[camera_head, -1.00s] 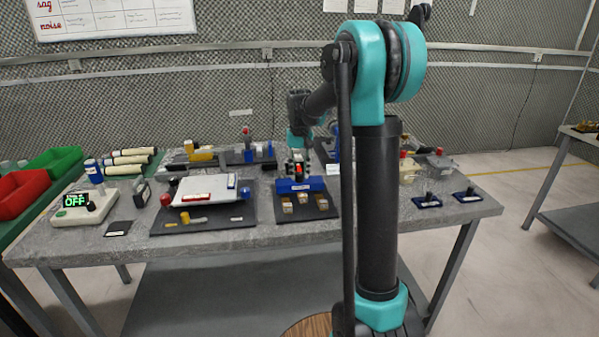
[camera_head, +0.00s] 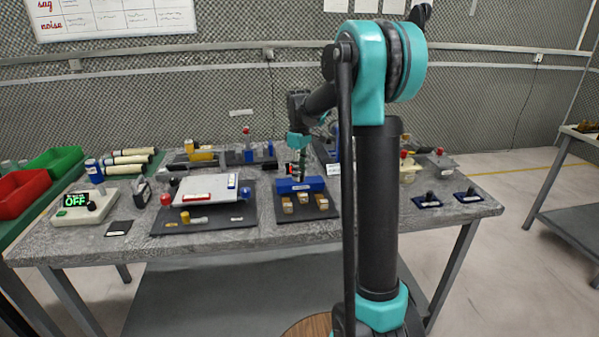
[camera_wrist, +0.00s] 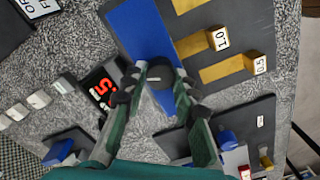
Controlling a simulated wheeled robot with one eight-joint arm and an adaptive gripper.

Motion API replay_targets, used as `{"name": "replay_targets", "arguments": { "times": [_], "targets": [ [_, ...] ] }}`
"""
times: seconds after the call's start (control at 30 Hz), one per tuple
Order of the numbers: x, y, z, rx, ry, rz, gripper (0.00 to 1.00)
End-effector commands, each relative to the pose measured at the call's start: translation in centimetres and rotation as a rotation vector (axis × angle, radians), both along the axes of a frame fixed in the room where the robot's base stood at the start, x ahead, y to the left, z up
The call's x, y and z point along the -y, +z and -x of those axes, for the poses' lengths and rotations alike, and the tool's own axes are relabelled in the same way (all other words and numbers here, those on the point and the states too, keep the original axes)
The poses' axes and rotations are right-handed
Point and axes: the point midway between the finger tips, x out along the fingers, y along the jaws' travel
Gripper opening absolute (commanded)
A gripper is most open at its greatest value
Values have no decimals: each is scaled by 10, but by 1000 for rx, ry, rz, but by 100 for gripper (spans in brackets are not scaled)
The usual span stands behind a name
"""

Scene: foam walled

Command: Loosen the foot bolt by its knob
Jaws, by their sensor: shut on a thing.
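A blue fixture (camera_head: 313,184) stands on a dark plate near the middle of the table. In the wrist view the blue block (camera_wrist: 146,38) carries a dark round knob (camera_wrist: 160,76) with a light mark across its top. My gripper (camera_wrist: 161,84) has its two fingers on either side of this knob and is shut on it. In the head view my gripper (camera_head: 298,172) points down at the blue fixture, and the knob is hidden there.
Blocks labelled 1.0 (camera_wrist: 218,39) and 0.5 (camera_wrist: 256,64) lie on the fixture's plate. A box reading OFF (camera_head: 76,212) is further left. Several other devices crowd the table's back.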

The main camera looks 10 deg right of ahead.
Motion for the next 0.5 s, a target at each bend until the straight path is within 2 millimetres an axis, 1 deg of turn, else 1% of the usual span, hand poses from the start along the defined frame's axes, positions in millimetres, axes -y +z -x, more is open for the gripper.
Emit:
{"name": "replay_targets", "arguments": {
  "times": [0.2,0.5],
  "targets": [
    [0,0,0,1,111,0,0],
    [0,0,0,1,177,0,0]
  ]
}}
